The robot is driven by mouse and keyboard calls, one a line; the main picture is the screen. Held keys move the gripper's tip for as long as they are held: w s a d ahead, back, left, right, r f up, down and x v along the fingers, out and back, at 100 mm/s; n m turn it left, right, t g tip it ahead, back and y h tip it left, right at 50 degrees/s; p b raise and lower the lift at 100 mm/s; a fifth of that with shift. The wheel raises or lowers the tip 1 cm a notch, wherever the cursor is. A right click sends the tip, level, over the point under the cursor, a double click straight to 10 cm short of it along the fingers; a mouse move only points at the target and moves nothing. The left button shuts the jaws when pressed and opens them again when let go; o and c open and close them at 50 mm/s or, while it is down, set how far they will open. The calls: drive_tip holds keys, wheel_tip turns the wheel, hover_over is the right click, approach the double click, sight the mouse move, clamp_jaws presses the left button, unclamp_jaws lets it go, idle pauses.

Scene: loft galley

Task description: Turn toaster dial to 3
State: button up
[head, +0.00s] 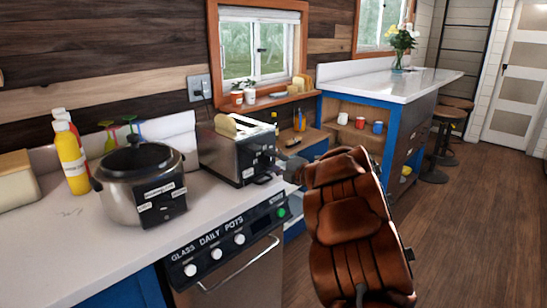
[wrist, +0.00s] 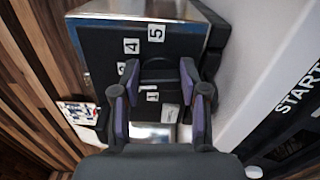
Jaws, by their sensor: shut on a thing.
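The toaster (head: 222,152) is a steel box with a black front panel, on the counter in the head view. Its panel (wrist: 98,48) fills much of the wrist view, with white labels 5, 4 and 1 readable and another partly hidden by a finger. A black dial (wrist: 157,72) sits among the labels. My gripper (wrist: 159,78) has its purple-padded fingers on both sides of the dial, shut on it. The dial's pointer is not clear, so its setting cannot be told. In the head view my gripper is small and partly hidden at the toaster's front.
An oven panel with white knobs (head: 215,253) lies below the counter edge. A white-topped island (head: 400,85) stands behind right; open floor lies right.

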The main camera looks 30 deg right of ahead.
drive_tip(key=shift+m+p, duration=0.3)
drive_tip(key=shift+m, duration=0.2)
drive_tip(key=shift+f, duration=0.1)
drive_tip(key=o, duration=1.1)
drive_tip(key=shift+o, duration=0.2)
drive_tip(key=shift+s, duration=0.1)
drive_tip(key=v, duration=1.1)
drive_tip(key=shift+s, duration=0.4)
drive_tip(key=shift+d, duration=0.15)
